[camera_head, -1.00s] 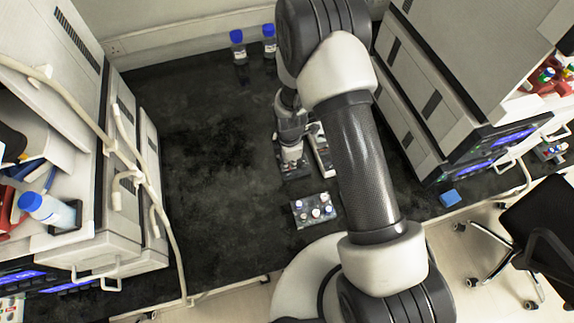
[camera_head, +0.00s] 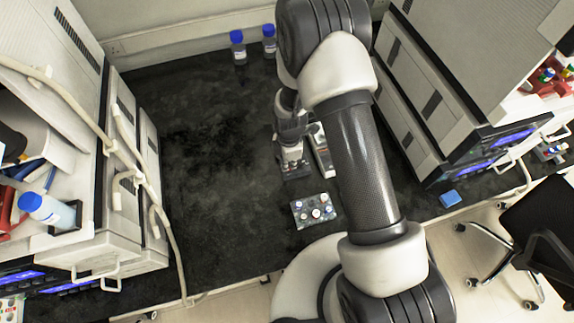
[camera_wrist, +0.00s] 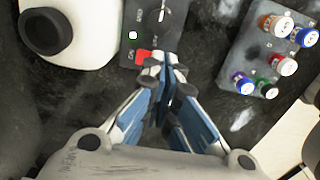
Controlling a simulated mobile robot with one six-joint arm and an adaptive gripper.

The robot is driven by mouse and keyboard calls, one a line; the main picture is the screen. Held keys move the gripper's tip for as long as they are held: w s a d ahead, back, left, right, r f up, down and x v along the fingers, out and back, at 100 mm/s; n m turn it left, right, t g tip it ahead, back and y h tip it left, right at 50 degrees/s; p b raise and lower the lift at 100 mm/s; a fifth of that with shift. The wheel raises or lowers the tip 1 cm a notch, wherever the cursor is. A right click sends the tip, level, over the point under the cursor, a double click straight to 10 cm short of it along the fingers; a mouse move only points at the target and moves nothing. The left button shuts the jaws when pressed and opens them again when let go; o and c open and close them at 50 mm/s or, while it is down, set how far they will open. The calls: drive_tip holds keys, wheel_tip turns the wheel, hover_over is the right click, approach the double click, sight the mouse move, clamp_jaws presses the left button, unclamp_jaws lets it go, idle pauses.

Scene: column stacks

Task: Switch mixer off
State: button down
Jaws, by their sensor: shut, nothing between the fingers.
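The mixer has a pale body (camera_wrist: 75,25) with a round black top, at the upper left of the wrist view. Its dark control panel (camera_wrist: 175,30) carries a knob, a small pale green lit spot and a red switch (camera_wrist: 143,56). My gripper (camera_wrist: 168,68) is shut and empty, its fingertips at the panel's near edge, just right of the red switch. I cannot tell whether they touch it. In the head view the mixer's panel (camera_head: 296,172) shows below my gripper, whose fingertips are hard to make out there.
A rack (camera_head: 300,221) of several small capped vials stands close to the mixer, and also shows in the wrist view (camera_wrist: 250,55). A slim pale device (camera_head: 322,155) lies to the right. Two blue-capped bottles (camera_head: 238,50) stand at the back. The bench's left part is clear.

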drive_tip(key=shift+f+b, duration=1)
drive_tip(key=shift+f, duration=0.2)
idle(0.5)
drive_tip(key=shift+r, duration=0.15)
drive_tip(key=shift+r+p, duration=1.6)
drive_tip(key=shift+r, duration=0.8)
drive_tip(key=shift+r, duration=0.1)
drive_tip(key=s+d+r+m+t+b, duration=0.15)
drive_tip(key=r+m, duration=0.25)
drive_tip(key=r, duration=0.7)
drive_tip(key=s+d+r+m+t+b, duration=0.1)
drive_tip(key=d+r+m, duration=0.3)
drive_tip(key=r, duration=0.8)
drive_tip(key=s+d+r+m+t+b, duration=0.1)
drive_tip(key=s+d+r+m, duration=0.1)
drive_tip(key=s+r+m, duration=0.3)
drive_tip(key=s+d+r+m+t+b, duration=0.1)
drive_tip(key=s+r+m, duration=0.5)
drive_tip(key=s, duration=0.7)
drive_tip(key=shift+s+d+m, duration=0.3)
drive_tip(key=shift+d+m, duration=0.05)
drive_tip(key=shift+m, duration=0.25)
